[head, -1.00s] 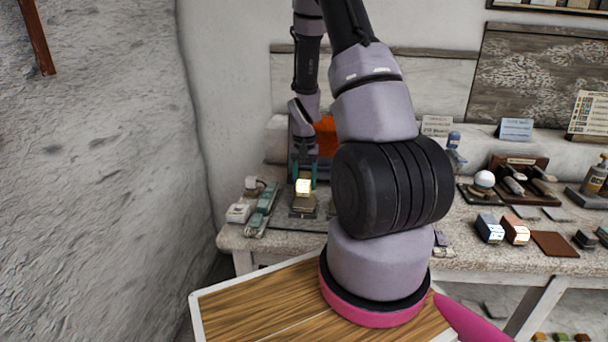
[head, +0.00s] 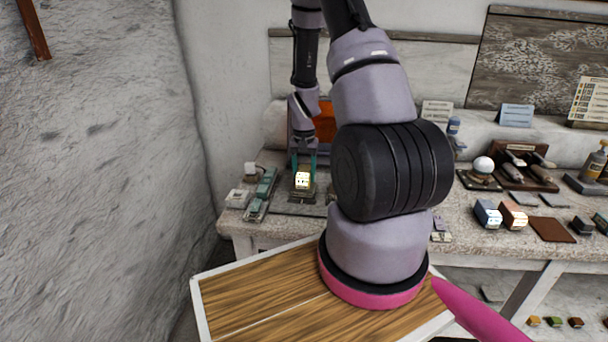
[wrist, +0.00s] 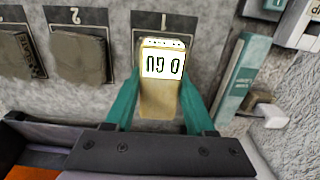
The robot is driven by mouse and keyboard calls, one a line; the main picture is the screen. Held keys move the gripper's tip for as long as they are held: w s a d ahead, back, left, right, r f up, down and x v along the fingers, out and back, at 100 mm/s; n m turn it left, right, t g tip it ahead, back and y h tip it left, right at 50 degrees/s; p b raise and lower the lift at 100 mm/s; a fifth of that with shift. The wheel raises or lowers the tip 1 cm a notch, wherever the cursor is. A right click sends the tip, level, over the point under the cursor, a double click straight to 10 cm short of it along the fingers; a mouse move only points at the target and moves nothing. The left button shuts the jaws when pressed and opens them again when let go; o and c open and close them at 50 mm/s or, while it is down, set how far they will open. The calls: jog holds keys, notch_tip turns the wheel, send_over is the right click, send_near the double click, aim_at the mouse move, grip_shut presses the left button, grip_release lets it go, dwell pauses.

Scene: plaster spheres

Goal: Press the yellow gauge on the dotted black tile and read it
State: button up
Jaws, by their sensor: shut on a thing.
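The yellow gauge (head: 303,181) is on the left part of the bench, with a lit white display on one face. In the wrist view the gauge (wrist: 160,85) sits between the teal fingers of my gripper (wrist: 160,112), which is shut on it. The display shows dark digits, upside down; I cannot read them surely. A dark tile marked 1 (wrist: 172,22) shows behind the gauge and is partly hidden by it. I cannot make out dots on the tile or tell whether the gauge touches it. In the head view my gripper (head: 303,170) is above the bench.
Two grey-brown blocks, one on a tile marked 2 (wrist: 78,55), stand beside the gauge. Teal instruments (head: 263,190) and a small white box (head: 238,198) are to its left. A blue-grey block (head: 488,214) and a peach block (head: 513,215) lie farther right. A rough wall bounds the left.

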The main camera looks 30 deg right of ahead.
jog(key=shift+f, duration=0.55)
dwell(1.4)
jog(key=shift+r, duration=3.55)
